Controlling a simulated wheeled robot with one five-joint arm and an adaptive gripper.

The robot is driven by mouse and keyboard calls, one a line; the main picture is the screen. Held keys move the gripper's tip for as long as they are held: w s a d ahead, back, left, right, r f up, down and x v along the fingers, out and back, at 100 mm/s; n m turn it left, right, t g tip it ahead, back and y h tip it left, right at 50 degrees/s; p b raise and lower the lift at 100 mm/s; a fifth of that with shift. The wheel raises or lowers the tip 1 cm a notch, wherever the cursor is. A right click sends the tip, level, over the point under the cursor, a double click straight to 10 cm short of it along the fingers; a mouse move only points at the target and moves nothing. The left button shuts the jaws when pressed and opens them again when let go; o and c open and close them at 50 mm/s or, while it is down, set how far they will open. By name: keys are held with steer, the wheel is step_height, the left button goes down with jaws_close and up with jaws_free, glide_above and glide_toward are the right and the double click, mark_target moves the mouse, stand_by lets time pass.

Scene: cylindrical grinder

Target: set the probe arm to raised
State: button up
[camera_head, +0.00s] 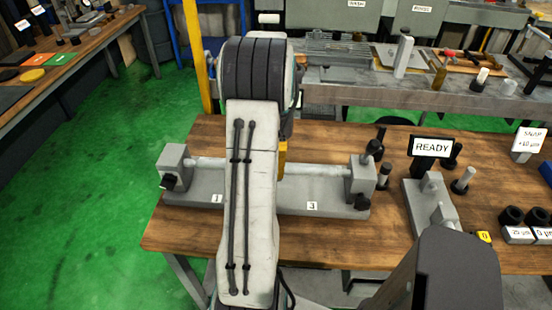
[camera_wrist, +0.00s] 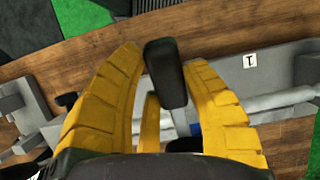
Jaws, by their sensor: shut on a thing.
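My gripper (camera_wrist: 163,60) has yellow ribbed fingers, shut around a black-ended lever that I take to be the probe arm (camera_wrist: 164,72). In the wrist view its black end stands up between the fingers, and a grey stem runs down from it towards a small blue part. In the head view only a strip of my gripper's yellow finger (camera_head: 282,158) shows beside my arm. It is over the middle of the grey grinder bed (camera_head: 325,198). My arm hides the probe arm there, so its raised or lowered state cannot be told.
A light cylindrical bar (camera_head: 318,169) runs along the bed between two end blocks. To the right stand a READY sign (camera_head: 432,147), a grey fixture (camera_head: 420,200) and small black-topped gauges (camera_head: 511,215). The bed's front wood strip is clear.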

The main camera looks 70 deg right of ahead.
steer(key=shift+w+d+r+g+y+p, duration=0.15)
steer(key=shift+d+r+y+p, duration=0.2)
steer(key=shift+r+p, duration=0.6)
steer(key=shift+w+d+r+g+y+p, duration=0.15)
steer(key=shift+d+r+y+p, duration=0.2)
steer(key=shift+p, duration=1)
steer(key=shift+r, duration=0.15)
steer(key=o, duration=1.3)
steer(key=v, duration=1.1)
steer(key=shift+d+r, duration=0.2)
steer(key=shift+r, duration=0.1)
